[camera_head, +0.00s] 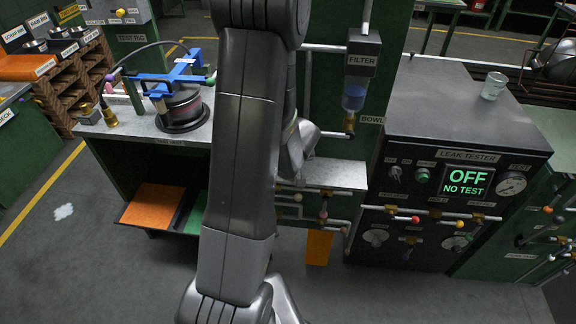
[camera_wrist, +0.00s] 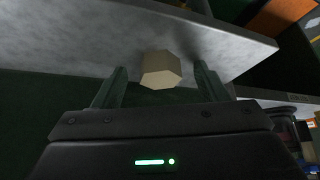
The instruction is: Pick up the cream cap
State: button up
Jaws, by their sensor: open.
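The cream cap (camera_wrist: 160,70) is a small, pale, six-sided piece in the wrist view. It shows between the fingertips of my gripper (camera_wrist: 161,68), with a visible gap on either side. The fingers are open and do not touch it. The cap overlaps the front edge of a grey metal shelf (camera_wrist: 60,40); I cannot tell whether it rests on it. In the head view my arm hides the gripper's fingers and I cannot make out the cap.
The head view shows a short grey ledge (camera_head: 335,174) beside my arm, with pipes and valves below. The filter (camera_head: 358,85) hangs above it. The leak tester (camera_head: 468,158) stands to the right, reading OFF. A blue clamp rig (camera_head: 165,82) stands on the left bench.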

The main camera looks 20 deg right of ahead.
jog(key=shift+c, duration=0.5)
jog(key=c, duration=1)
jog(key=shift+o, duration=0.2)
jog(key=shift+r, duration=0.25)
